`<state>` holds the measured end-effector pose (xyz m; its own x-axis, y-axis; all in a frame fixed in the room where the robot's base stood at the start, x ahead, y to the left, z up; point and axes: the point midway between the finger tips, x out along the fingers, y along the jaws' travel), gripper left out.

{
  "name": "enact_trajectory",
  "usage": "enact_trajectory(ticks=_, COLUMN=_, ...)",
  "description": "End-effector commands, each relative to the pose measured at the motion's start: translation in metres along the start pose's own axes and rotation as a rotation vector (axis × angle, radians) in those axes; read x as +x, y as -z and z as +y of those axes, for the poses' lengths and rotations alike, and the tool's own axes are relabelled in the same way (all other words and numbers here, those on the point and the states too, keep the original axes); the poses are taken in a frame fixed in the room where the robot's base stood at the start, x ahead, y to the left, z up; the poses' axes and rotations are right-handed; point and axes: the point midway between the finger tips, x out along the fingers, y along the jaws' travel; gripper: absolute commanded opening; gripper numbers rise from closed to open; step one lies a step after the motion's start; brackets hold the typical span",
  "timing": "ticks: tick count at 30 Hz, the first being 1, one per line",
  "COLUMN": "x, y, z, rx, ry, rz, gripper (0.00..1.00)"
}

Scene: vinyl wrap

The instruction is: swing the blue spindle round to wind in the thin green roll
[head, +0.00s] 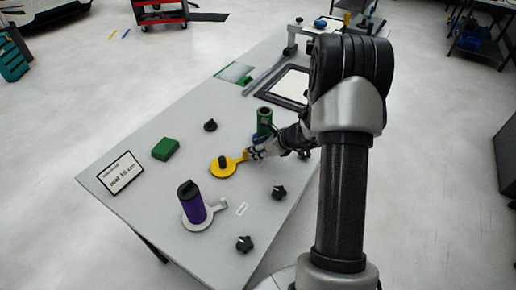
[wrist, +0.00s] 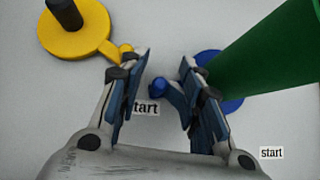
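The blue spindle (wrist: 233,104) lies flat on the table, with the green roll (wrist: 272,52) standing on its disc. The green roll also shows in the head view (head: 264,117), upright, its lower part partly hidden by my gripper. The spindle's handle ends in a blue knob (wrist: 158,87), which shows between my fingers, closer to the right one. My gripper (wrist: 164,62) is open, fingers either side of the knob; I cannot tell whether the right finger touches the handle. In the head view my gripper (head: 252,153) is low over the table, beside the yellow spindle's handle.
The yellow spindle (head: 218,172) with a black peg is close to my left finger in the wrist view. A purple roll (head: 193,208) stands on a white spindle (head: 197,224). Black knobs (head: 279,193), a green block (head: 165,149) and a sign (head: 122,172) are nearby. A black frame (head: 267,96) lies behind.

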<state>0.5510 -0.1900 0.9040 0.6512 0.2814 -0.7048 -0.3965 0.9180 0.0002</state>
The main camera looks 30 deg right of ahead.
Motion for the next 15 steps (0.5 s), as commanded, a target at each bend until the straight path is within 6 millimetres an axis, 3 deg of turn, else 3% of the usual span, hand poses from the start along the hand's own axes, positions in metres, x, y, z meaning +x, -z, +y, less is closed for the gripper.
enact_trajectory(ticks=5, x=-0.012, y=0.0, z=-0.001, rx=0.002, ry=0.003, rz=0.0, gripper=0.33)
enact_trajectory(ticks=15, x=-0.063, y=-0.001, z=0.0, rx=-0.001, ry=0.001, rz=-0.001, gripper=0.33)
